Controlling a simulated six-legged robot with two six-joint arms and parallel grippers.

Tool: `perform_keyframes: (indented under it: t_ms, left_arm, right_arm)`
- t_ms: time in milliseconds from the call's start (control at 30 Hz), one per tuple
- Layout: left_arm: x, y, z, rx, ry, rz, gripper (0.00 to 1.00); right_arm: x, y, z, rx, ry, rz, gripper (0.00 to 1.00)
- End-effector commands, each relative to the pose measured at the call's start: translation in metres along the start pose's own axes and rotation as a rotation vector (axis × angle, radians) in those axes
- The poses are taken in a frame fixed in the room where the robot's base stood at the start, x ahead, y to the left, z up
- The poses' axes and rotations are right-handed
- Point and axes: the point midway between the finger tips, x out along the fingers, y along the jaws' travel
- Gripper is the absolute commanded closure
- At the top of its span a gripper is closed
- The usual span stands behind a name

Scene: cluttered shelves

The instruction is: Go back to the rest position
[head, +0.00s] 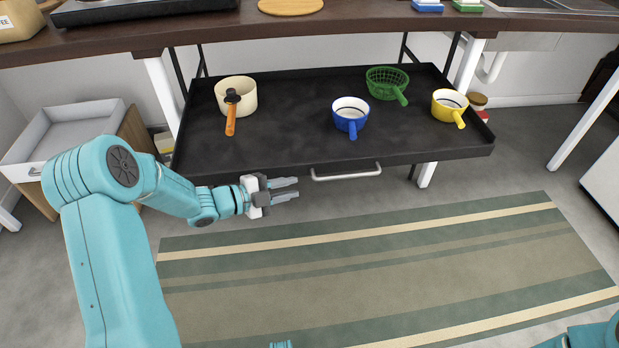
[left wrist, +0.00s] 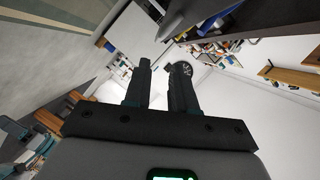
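My left arm reaches in from the left of the head view. Its gripper (head: 291,189) is in front of the black shelf's front edge, left of the handle, above the floor. The two grey fingers are apart with nothing between them. The left wrist view also shows the left gripper (left wrist: 163,66) with an empty gap between its dark fingers. My right gripper is not in view; only a teal piece of my body shows at the bottom right of the head view.
The black shelf (head: 290,133) with its handle (head: 346,174) holds a cream pot (head: 244,97), blue pot (head: 350,113), green basket (head: 381,83) and yellow pot (head: 446,106). A wooden counter (head: 350,22) is above. An open white drawer (head: 28,152) is left. A striped rug (head: 400,270) lies in front.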

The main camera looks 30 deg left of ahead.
Motion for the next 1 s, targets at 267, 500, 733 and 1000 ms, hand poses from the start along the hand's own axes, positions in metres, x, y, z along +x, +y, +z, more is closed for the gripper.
perform_keyframes:
  t_ms: [267, 500, 733, 1000]
  left_arm:
    - [-0.025, 0.000, 0.000, 0.000, 0.001, 0.001, 0.75]
    - [-0.025, 0.001, 0.000, 0.000, 0.001, 0.001, 0.75]
    - [-0.025, 0.000, 0.000, 0.000, 0.001, 0.000, 0.75]
    - [0.025, 0.025, -0.049, -0.022, 0.134, 0.063, 0.75]
  right_arm:
    - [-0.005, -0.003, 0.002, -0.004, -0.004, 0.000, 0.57]
    - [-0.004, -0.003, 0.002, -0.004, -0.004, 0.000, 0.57]
    - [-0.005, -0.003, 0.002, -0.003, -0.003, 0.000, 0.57]
    - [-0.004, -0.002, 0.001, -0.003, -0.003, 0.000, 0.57]
